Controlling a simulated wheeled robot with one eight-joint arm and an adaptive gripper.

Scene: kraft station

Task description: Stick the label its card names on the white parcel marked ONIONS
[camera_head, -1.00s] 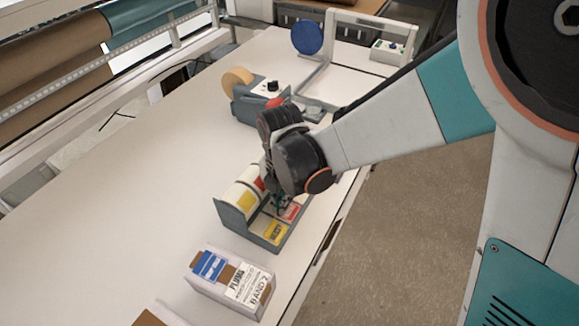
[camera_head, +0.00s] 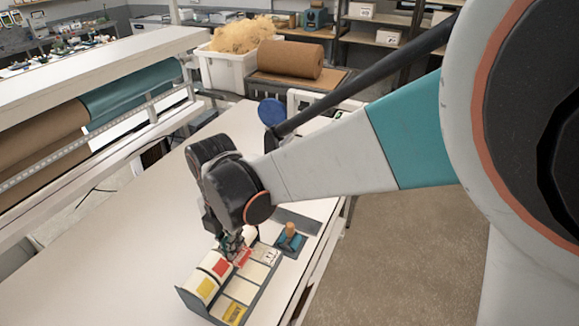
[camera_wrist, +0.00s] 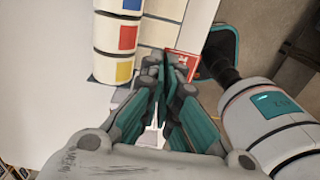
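A grey label dispenser (camera_head: 262,300) stands on the white bench, with rolls marked yellow (camera_head: 206,286) and red (camera_head: 221,266). A yellow label (camera_head: 234,313) lies on its front ledge. My gripper (camera_head: 235,252) is just above the dispenser. A red-edged label (camera_wrist: 182,64) is at my fingertips in the wrist view and seems pinched between them; it also shows in the head view (camera_head: 242,258). The fingers (camera_wrist: 165,68) are nearly together. The wrist view shows yellow, red and blue roll markings left of the fingers. The white parcel marked ONIONS is not visible.
A wooden-handled tool (camera_head: 290,236) stands on a dark pad right behind the dispenser. A blue disc (camera_head: 272,112) stands at the bench's far end. The bench left of the dispenser (camera_head: 120,260) is clear. Paper rolls line the left side.

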